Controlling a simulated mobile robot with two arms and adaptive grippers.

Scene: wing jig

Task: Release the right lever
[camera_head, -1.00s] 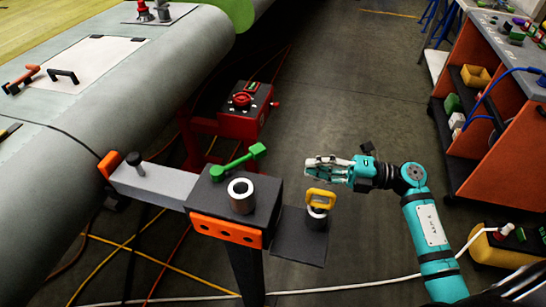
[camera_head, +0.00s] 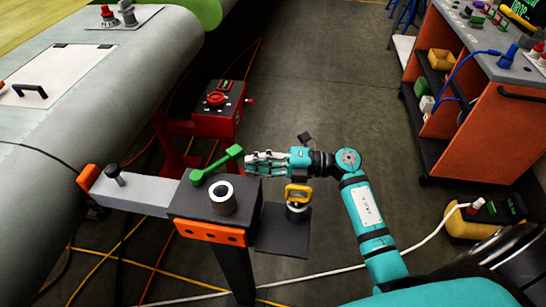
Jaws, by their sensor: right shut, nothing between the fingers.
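The green lever (camera_head: 217,165) sits on top of the dark block (camera_head: 187,201) of the jig arm, slanting up to the right to a flat green end. My right gripper (camera_head: 249,163) is shut and empty, with its fingertips pointing left close to the lever's green end. I cannot tell whether they touch it. A silver ring-shaped cylinder (camera_head: 222,197) stands on the block in front of the lever. My left gripper is not in view.
A yellow-handled part (camera_head: 298,195) stands on a dark plate (camera_head: 283,232) right of the block. A red control box (camera_head: 216,108) is behind the jig, and the grey wing (camera_head: 140,75) is at left. Cables cross the floor. An orange workbench (camera_head: 490,125) is at right.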

